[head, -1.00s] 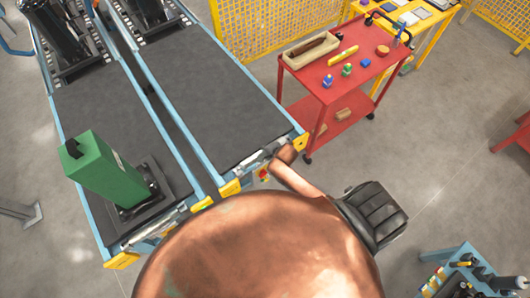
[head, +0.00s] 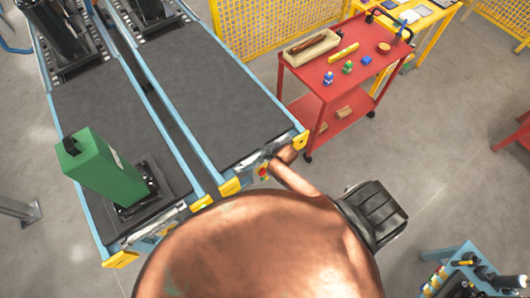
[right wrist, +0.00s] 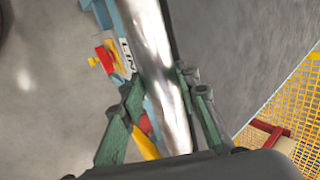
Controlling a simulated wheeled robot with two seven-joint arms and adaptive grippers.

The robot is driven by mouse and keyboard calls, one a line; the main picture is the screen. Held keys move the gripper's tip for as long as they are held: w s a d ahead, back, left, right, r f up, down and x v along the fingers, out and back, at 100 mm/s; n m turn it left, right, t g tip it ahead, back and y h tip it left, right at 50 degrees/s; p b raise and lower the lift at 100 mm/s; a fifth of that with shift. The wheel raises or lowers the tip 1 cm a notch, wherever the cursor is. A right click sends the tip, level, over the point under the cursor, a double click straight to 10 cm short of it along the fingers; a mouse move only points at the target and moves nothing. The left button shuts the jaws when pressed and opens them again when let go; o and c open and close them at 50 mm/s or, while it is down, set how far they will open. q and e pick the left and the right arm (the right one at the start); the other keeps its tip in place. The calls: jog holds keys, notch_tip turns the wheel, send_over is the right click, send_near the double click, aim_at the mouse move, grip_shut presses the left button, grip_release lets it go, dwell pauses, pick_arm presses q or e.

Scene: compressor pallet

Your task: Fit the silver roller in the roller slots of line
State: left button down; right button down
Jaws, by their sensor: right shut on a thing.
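The silver roller (right wrist: 155,45) is a long shiny bar in the right wrist view, running from the top edge down between my fingers. My right gripper (right wrist: 165,112) is shut on it, one green finger on each side. The line's blue frame (right wrist: 124,30), with a label on it, lies close beside the roller. In the head view the line shows as two dark belts (head: 215,100) with blue rails and yellow end corners (head: 229,187). The right gripper is near the right belt's front end, mostly hidden by copper-coloured parts. The roller slots cannot be made out. My left gripper is not in view.
A green block (head: 98,168) stands on the left belt's front end. A red cart (head: 335,85) with small items is right of the line. A red-and-yellow stop button (right wrist: 105,55) sits beside the line frame. Yellow fencing (head: 285,30) stands behind.

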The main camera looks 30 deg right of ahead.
jog(key=shift+f+b, duration=0.45)
jog(key=shift+f, duration=0.3)
jog(key=c, duration=1.8)
grip_release()
jog(key=o, duration=0.4)
jog(key=shift+s, duration=0.1)
jog(key=v, duration=1.2)
